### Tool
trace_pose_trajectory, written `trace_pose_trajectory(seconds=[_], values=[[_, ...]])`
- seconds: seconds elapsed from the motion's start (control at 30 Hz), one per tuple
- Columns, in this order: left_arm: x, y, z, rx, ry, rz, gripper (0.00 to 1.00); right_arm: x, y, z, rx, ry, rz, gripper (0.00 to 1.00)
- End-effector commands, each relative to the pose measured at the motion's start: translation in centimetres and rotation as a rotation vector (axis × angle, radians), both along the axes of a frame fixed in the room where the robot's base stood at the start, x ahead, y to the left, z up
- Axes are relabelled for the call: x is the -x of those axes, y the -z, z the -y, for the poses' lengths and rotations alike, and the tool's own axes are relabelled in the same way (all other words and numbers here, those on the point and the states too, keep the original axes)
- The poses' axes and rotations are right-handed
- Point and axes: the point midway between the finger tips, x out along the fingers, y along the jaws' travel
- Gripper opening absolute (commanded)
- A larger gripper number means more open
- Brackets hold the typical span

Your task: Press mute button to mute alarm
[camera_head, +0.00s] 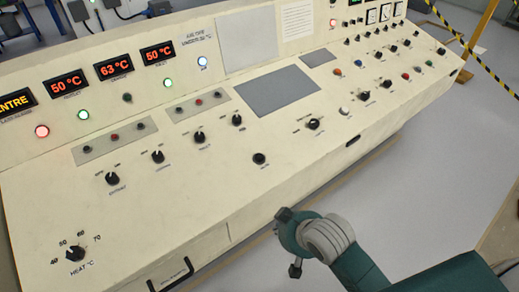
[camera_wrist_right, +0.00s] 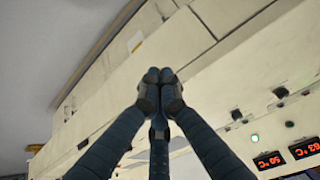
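A cream control console (camera_head: 200,215) fills most of the head view. No readable label marks a mute button. A small black button (camera_head: 259,158) sits on the sloped top near the front edge, and a white button (camera_head: 344,110) sits farther right. My right gripper (camera_head: 287,214) is in front of the console's front face, below the top and apart from the black button. In the right wrist view the fingertips of this gripper (camera_wrist_right: 160,76) meet with nothing between them. My left gripper is not in view.
Black knobs (camera_head: 199,137), a heat dial (camera_head: 75,253) and small red, green and blue buttons cover the console. Lit displays (camera_head: 113,67) and lamps are on the back panel. A black handle (camera_head: 172,276) sticks out at the front. Grey floor (camera_head: 420,165) is free on the right.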

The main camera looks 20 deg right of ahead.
Motion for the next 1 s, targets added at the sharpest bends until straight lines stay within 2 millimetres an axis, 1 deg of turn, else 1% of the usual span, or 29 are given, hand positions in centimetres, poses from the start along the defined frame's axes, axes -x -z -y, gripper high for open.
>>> trace_pose_trajectory(seconds=[0.03,0.07,0.1,0.17,0.2,0.27,0.3,0.37,0.4,0.47,0.5,0.6,0.7,0.83,1.0], values=[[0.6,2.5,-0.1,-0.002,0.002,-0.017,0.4,-1.9,-0.4,-0.2,-0.011,0.006,0.033,0.0],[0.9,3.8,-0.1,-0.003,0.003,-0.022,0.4,-3.0,-0.6,-0.3,-0.022,0.012,0.05,0.0],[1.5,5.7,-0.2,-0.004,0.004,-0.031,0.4,-4.5,-0.9,-0.5,-0.038,0.02,0.075,0.0],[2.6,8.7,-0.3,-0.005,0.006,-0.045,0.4,-6.8,-1.6,-0.7,-0.064,0.036,0.113,0.0],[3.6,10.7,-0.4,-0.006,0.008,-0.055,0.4,-8.5,-2.1,-0.7,-0.082,0.048,0.141,0.0],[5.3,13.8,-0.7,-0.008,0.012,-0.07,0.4,-11.1,-3.0,-0.7,-0.113,0.067,0.181,0.0],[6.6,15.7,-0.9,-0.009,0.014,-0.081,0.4,-12.8,-3.6,-0.6,-0.133,0.08,0.207,0.0],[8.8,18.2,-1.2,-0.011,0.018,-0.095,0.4,-15.2,-4.6,-0.2,-0.164,0.103,0.242,0.0],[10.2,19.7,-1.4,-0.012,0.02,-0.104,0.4,-16.8,-5.4,0.1,-0.185,0.119,0.265,0.0],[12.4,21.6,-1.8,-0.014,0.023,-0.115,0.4,-18.9,-6.5,0.7,-0.214,0.142,0.295,0.0],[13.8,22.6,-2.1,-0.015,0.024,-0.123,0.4,-20.2,-7.2,1.1,-0.232,0.157,0.314,0.0],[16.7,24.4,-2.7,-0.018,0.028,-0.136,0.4,-22.7,-8.7,2.2,-0.272,0.189,0.351,0.0],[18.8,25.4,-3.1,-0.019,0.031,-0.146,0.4,-24.3,-9.9,3.0,-0.3,0.212,0.375,0.0],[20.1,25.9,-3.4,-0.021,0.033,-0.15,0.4,-25.2,-10.5,3.5,-0.32,0.227,0.388,0.0],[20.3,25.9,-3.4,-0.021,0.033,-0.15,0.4,-25.3,-10.6,3.5,-0.325,0.229,0.389,0.0]])
